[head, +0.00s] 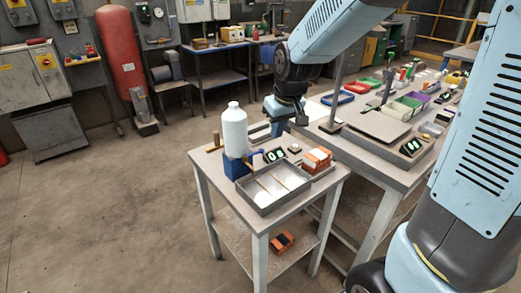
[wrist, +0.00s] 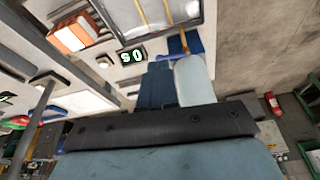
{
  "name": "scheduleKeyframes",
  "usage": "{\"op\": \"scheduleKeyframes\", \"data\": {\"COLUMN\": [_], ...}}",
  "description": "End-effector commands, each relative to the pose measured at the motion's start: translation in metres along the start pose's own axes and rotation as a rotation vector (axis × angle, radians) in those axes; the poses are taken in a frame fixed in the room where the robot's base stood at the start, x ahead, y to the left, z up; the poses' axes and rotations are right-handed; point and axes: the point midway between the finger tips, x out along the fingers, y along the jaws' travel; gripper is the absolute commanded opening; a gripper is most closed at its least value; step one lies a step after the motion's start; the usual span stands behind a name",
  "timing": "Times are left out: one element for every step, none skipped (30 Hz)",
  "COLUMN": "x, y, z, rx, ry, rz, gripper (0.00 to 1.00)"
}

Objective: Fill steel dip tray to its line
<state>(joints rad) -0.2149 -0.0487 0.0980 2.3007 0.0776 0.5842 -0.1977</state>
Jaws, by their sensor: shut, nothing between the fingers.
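The steel dip tray (head: 262,207) lies on the small table, with two thin tan strips across it. It also shows at the top of the wrist view (wrist: 120,30). A pale patch shows inside its left part; I cannot tell liquid from reflection, and no fill line is readable. A white bottle (head: 234,130) stands upright over a blue stand (head: 237,168) behind the tray's left end. The bottle also shows in the wrist view (wrist: 192,82). My gripper (head: 277,130) is shut and empty, above the table's back edge, right of the bottle and apart from it.
A small display with green digits (head: 274,155) sits behind the tray. A crowded larger bench (head: 365,155) adjoins at the right, with an upright post (head: 336,85). The floor at left is clear.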

Motion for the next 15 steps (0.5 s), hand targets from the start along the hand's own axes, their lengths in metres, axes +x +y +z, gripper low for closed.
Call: {"op": "scheduleKeyframes", "data": {"x": [0.007, 0.01, 0.013, 0.014, 0.016, 0.018, 0.02, 0.022, 0.026, 0.029, 0.032, 0.038, 0.042, 0.047, 0.053], "y": [-0.003, -0.004, -0.006, -0.006, -0.007, -0.007, -0.008, -0.008, -0.008, -0.008, -0.008, -0.008, -0.008, -0.008, -0.008], "z": [-0.003, -0.004, -0.006, -0.007, -0.007, -0.008, -0.008, -0.008, -0.008, -0.008, -0.007, -0.007, -0.007, -0.007, -0.007], "rx": [-0.01, -0.014, -0.018, -0.021, -0.023, -0.024, -0.025, -0.025, -0.025, -0.025, -0.025, -0.025, -0.025, -0.025, -0.025], "ry": [-0.006, -0.008, -0.009, -0.01, -0.01, -0.011, -0.012, -0.012, -0.013, -0.013, -0.013, -0.014, -0.014, -0.013, -0.015], "rz": [-0.006, -0.008, -0.01, -0.011, -0.012, -0.013, -0.013, -0.013, -0.013, -0.013, -0.013, -0.013, -0.013, -0.013, -0.013], "gripper": [0.0, 0.0, 0.0, 0.0, 0.0, 0.0, 0.0, 0.0, 0.0, 0.0, 0.0, 0.0, 0.0, 0.0, 0.0]}}
